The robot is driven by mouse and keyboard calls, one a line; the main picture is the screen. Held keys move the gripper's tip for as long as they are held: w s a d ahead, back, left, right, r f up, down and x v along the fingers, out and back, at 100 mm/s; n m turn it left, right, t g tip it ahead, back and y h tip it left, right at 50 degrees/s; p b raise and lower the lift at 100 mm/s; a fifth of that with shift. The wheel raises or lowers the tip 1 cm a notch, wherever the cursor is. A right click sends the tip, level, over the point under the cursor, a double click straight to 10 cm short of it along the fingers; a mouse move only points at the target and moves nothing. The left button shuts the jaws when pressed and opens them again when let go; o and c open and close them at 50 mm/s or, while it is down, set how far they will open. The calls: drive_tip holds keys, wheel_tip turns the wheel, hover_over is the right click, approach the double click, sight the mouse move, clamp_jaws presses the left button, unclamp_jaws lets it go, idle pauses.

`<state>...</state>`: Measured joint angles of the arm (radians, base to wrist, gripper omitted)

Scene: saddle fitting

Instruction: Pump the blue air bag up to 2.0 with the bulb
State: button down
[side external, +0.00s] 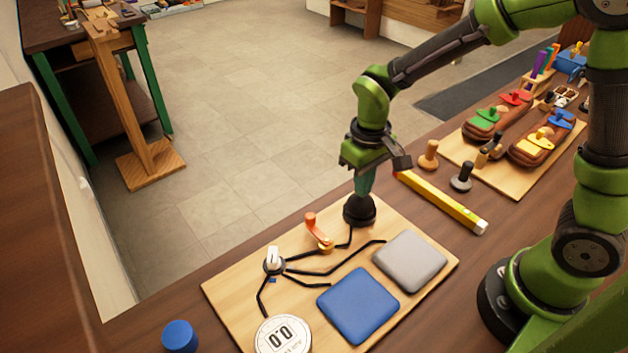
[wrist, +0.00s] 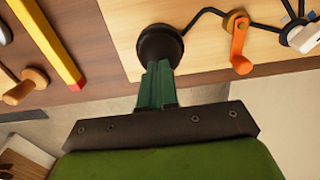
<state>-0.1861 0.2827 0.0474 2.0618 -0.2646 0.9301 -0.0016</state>
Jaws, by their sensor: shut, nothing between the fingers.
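The black bulb (side external: 359,210) sits at the back corner of a light wooden board (side external: 225,287). My gripper (side external: 361,194) is shut and points down at the top of the bulb; whether it touches or presses it I cannot tell. In the wrist view the shut fingers (wrist: 157,66) overlap the bulb (wrist: 160,42). The blue air bag (side external: 358,305) lies on the board, looking like a low cushion. The round white gauge (side external: 283,336) appears to read 0.0. A white-knobbed valve (side external: 273,259) and an orange lever (side external: 317,231) join the black hoses.
A grey bag (side external: 410,260) lies beside the blue one. A blue cylinder (side external: 180,336) stands left of the board. A yellow bar (side external: 441,201), two knobbed tools (side external: 429,155) and a board with coloured clamps (side external: 483,122) are on the right. Floor lies beyond the table edge.

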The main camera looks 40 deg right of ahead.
drive_tip(key=shift+f, duration=1.4)
drive_tip(key=shift+r, duration=1.8)
drive_tip(key=shift+f, duration=0.1)
drive_tip(key=shift+f, duration=1.65)
drive_tip(key=shift+r, duration=1.75)
drive_tip(key=shift+f, duration=0.2)
